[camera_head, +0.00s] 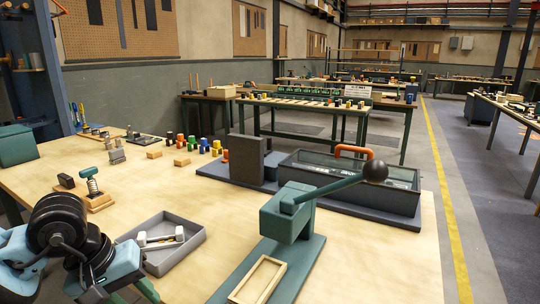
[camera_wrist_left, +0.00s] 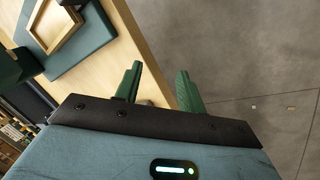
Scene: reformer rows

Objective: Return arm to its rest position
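My left arm (camera_head: 75,245) comes in at the lower left of the head view, folded low beside the table's near edge. Its black joints and light blue links show. My left gripper (camera_wrist_left: 159,75) is open in the left wrist view. Its two green fingers are apart with nothing between them, near the table edge with floor beyond. In the head view its green fingers are only partly seen at the bottom edge. My right gripper is not in view.
A grey tray (camera_head: 192,246) with a pale, hammer-like item is just right of my left arm. A green lever press (camera_head: 284,215) and wooden frame (camera_head: 259,281) stand farther right. Coloured pegs, wooden blocks and a dark case (camera_head: 345,182) are farther back. The table's front right is clear.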

